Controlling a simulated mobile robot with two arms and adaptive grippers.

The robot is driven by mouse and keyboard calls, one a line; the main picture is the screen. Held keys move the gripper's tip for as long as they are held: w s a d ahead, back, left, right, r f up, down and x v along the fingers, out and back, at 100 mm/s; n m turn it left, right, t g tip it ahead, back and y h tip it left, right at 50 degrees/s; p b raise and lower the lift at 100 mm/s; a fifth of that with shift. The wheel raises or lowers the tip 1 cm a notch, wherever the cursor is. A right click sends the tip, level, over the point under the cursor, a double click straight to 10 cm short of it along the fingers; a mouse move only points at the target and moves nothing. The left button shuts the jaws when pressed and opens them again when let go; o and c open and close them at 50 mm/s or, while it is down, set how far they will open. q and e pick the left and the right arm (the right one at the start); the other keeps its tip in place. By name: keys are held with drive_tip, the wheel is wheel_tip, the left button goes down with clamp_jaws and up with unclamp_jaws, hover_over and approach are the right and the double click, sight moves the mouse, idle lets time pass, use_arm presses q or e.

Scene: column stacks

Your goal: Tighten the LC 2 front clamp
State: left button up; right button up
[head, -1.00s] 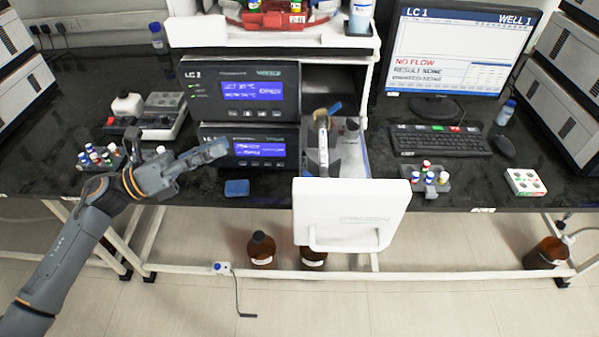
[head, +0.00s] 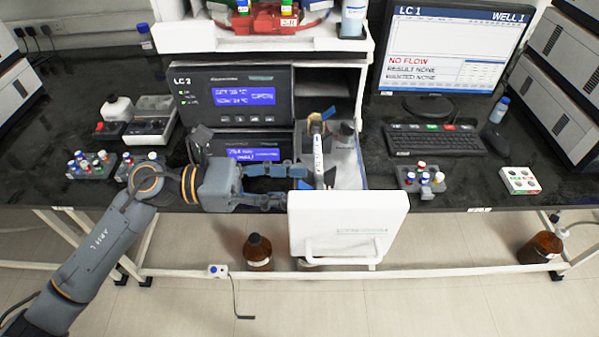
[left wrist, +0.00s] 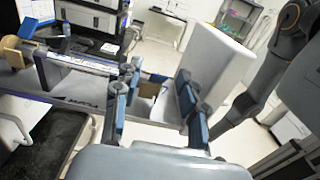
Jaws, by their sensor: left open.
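The LC 2 unit (head: 235,95) stands on the bench with its drawer pulled out behind a white front panel (head: 348,225). A pale column (head: 318,155) lies lengthwise in the drawer, with a blue lever at its far end. The column also shows in the left wrist view (left wrist: 80,65). My left gripper (head: 300,178) is open and empty, at the drawer's left side just behind the panel. Its fingers (left wrist: 158,84) are spread in the left wrist view, with the panel's inner side (left wrist: 212,70) beyond. My right gripper is not in view.
Vial racks stand at left (head: 92,165) and right (head: 422,180). A keyboard (head: 435,140) and monitor (head: 455,55) are at right. A brown bottle (head: 258,252) stands below the bench. The white panel rises close to my left gripper.

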use_arm(q)
drive_tip(key=shift+d, duration=0.85)
drive_tip(key=shift+c, duration=0.6)
clamp_jaws()
